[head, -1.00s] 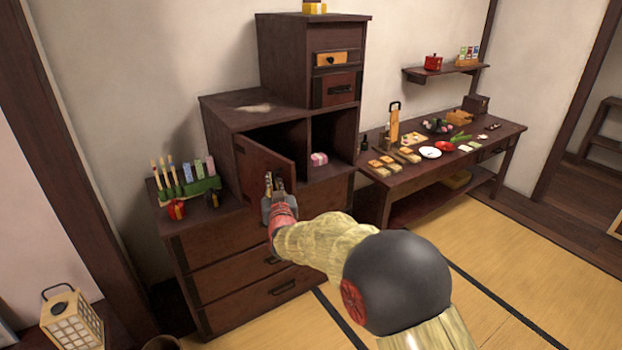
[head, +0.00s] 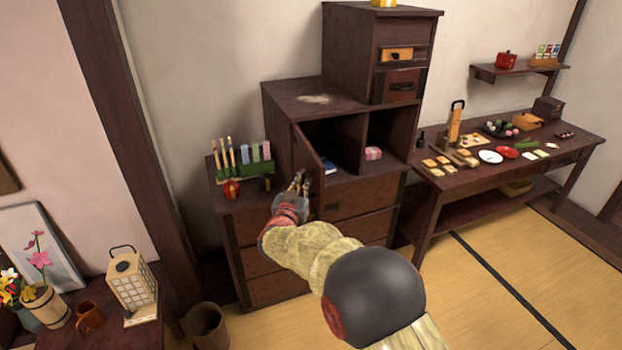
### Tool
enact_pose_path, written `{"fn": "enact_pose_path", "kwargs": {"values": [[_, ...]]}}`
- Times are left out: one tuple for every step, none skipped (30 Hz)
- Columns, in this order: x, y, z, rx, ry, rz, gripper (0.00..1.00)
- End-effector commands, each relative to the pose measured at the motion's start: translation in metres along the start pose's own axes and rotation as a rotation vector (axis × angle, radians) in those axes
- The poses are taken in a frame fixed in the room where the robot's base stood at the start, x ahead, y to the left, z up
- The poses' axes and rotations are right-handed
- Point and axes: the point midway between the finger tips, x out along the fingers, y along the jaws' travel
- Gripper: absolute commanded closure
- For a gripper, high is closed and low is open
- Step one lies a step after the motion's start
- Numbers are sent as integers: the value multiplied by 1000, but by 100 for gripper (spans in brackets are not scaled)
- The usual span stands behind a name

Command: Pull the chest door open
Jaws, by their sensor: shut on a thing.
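The chest (head: 300,98) is a dark brown stepped cabinet against the wall. Its door (head: 305,152) is hinged at the left and stands open, swung out toward me. My gripper (head: 301,183) is at the door's free edge, low down, and is shut on the door. The exact contact is small and partly hidden by my gripper. Inside the opened compartment (head: 338,140) a small blue item (head: 329,166) shows at the bottom.
A green rack with brushes (head: 243,170) stands left of the door. A long table with food (head: 560,150) is at right, and a lantern (head: 131,286) and bin (head: 206,326) are at lower left. Tatami at right is clear.

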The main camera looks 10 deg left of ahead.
Motion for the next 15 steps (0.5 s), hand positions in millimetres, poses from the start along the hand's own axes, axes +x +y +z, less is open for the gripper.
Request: {"fn": "enact_pose_path", "kwargs": {"values": [[-1, 0, 4, -2, -5, 1, 100], [-1, 0, 4, -2, -5, 1, 100], [-1, 0, 4, -2, -5, 1, 100], [-1, 0, 4, -2, -5, 1, 100], [-1, 0, 4, -2, -5, 1, 100], [-1, 0, 4, -2, -5, 1, 100], [-1, 0, 4, -2, -5, 1, 100], [-1, 0, 4, -2, -5, 1, 100], [-1, 0, 4, -2, -5, 1, 93], [-1, 1, 4, -2, -5, 1, 91], [-1, 1, 4, -2, -4, 1, 90], [-1, 0, 4, -2, -4, 0, 87], [-1, 0, 3, -2, -4, 0, 86], [0, 0, 3, -1, -3, 0, 84], [0, 0, 2, -1, -3, 0, 82]]}}
